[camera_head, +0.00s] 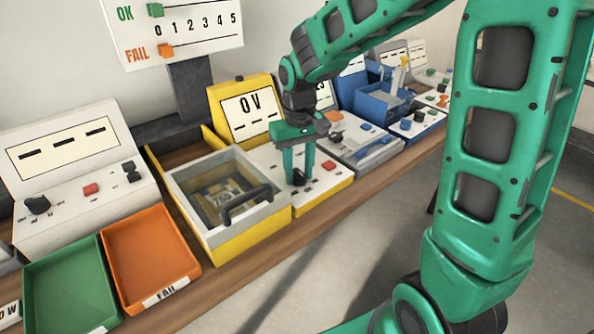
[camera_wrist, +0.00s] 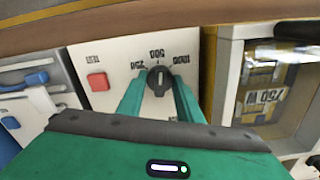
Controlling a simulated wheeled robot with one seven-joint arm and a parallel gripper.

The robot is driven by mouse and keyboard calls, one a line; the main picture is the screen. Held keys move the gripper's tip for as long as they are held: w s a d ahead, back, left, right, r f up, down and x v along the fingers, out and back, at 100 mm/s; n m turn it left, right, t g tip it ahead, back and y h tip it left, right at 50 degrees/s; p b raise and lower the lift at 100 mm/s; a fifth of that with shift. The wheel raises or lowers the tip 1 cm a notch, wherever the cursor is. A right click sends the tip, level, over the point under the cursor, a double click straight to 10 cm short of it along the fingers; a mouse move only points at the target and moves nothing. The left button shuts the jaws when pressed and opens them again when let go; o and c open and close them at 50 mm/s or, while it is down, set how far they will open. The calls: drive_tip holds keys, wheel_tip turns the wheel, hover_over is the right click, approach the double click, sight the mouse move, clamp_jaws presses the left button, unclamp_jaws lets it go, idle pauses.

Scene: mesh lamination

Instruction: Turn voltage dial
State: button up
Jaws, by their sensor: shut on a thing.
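The voltage dial (camera_wrist: 160,80) is a round black knob on a white panel. Upside-down labels around it in the wrist view read 250, 500 and 1000. Its light pointer mark looks roughly in line with the 500 label, though this is small. My green gripper (camera_head: 298,180) comes down from above onto the panel of the yellow tester. In the wrist view its two fingers (camera_wrist: 160,92) stand on either side of the dial, shut on it. In the head view the fingers partly hide the dial. The tester's display (camera_head: 250,106) reads 0V.
A yellow box with a clear lid and black handle (camera_head: 248,203) stands left of the dial panel. A red button (camera_wrist: 97,82) sits beside the dial. Orange (camera_head: 150,245) and green (camera_head: 65,290) trays lie farther left. Blue-and-white equipment (camera_head: 362,150) stands to the right.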

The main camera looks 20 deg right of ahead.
sight(298, 171)
drive_tip(key=m, duration=0.4)
drive_tip(key=shift+w+r+m, duration=0.1)
drive_tip(key=shift+w+m, duration=0.05)
drive_tip(key=shift+m, duration=1.75)
drive_tip(key=o, duration=1)
drive_tip(key=shift+o, duration=0.2)
wheel_tip(298, 171, up, 11)
